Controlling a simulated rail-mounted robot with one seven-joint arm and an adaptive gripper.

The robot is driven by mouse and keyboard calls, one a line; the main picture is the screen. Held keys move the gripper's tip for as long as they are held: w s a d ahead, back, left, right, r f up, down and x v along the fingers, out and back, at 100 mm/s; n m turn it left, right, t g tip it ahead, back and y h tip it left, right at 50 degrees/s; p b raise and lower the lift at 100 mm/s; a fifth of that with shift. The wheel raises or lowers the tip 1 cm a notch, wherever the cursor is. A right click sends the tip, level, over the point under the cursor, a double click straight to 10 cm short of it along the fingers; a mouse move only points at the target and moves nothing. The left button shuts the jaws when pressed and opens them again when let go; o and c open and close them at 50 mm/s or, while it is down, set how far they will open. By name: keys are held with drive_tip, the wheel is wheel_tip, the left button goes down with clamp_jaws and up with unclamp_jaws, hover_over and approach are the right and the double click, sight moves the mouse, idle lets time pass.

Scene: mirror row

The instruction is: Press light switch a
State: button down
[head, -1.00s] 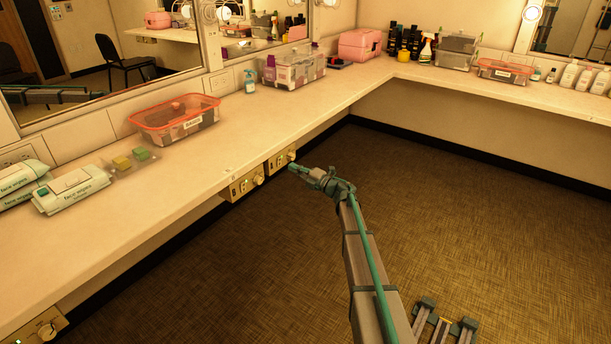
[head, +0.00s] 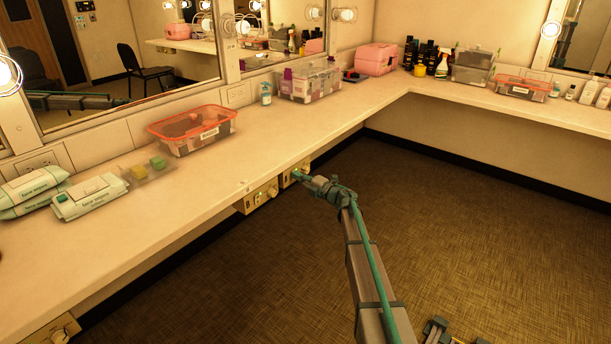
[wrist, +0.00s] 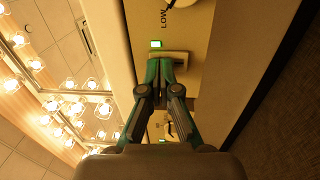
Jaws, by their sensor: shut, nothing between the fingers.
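Two brass switch panels are on the front under the counter edge in the head view, a nearer one (head: 262,197) and a farther one (head: 286,179). My gripper (head: 298,175) is at the farther panel. In the wrist view my gripper's fingers (wrist: 160,64) are shut and empty, with the tips at a pale raised switch plate (wrist: 178,56). Beside it are a lit green indicator (wrist: 155,44), the word "LOW" and part of a knob. I cannot tell whether the tips touch the switch. No letter "a" is readable.
The counter (head: 215,195) overhangs the panels. On it are wipes packs (head: 90,195), an orange-rimmed bin (head: 192,130) and a clear organizer (head: 308,82). Another panel (head: 58,331) is at lower left.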

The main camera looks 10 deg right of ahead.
drive_tip(key=shift+d, duration=0.1)
drive_tip(key=shift+r, duration=0.1)
drive_tip(key=r+v, duration=0.2)
drive_tip(key=v, duration=1.1)
drive_tip(key=shift+s+d+r, duration=0.3)
drive_tip(key=shift+d+r, duration=0.05)
drive_tip(key=shift+r, duration=0.05)
